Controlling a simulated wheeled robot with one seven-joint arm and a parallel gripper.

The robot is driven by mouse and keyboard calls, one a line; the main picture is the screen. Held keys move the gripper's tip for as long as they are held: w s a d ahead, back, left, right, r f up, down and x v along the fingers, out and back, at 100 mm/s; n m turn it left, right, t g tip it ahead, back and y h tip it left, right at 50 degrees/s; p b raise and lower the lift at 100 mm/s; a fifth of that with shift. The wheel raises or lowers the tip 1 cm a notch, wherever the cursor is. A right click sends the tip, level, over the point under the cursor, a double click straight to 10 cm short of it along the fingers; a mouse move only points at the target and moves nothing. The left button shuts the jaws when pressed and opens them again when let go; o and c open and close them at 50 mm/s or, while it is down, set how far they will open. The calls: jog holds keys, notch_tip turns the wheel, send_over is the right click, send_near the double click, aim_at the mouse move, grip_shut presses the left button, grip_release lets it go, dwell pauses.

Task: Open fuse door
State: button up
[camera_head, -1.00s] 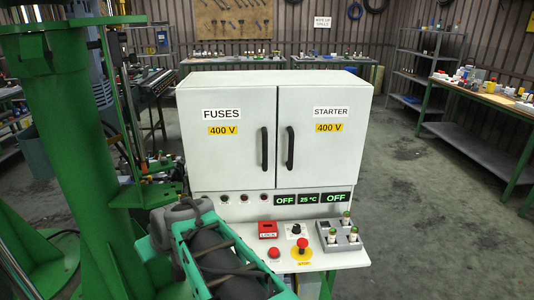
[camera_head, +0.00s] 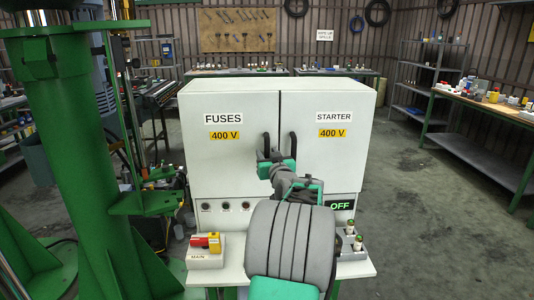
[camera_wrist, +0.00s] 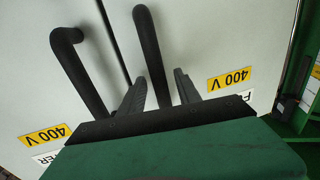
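The fuse door (camera_head: 228,160) is the left door of the white cabinet, marked FUSES 400 V, and it is shut. Its black handle (camera_head: 266,143) stands near the seam between the doors. My gripper (camera_head: 276,160) is at the lower part of this handle, and my arm hides the area below. In the wrist view, the fuse door handle (camera_wrist: 147,40) runs between the two fingers of my gripper (camera_wrist: 158,90). The fingers are spread on either side of it, with gaps visible. Whether the fingertips touch the door is not clear.
The starter door (camera_head: 335,160) is shut, and its handle (camera_head: 292,146) stands close to the right of my gripper. The control shelf (camera_head: 235,272) below carries a red and yellow main switch (camera_head: 207,242). A green column (camera_head: 65,130) stands left of the cabinet.

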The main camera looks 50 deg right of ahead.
jog(key=shift+c, duration=0.2)
grip_shut()
dwell(1.3)
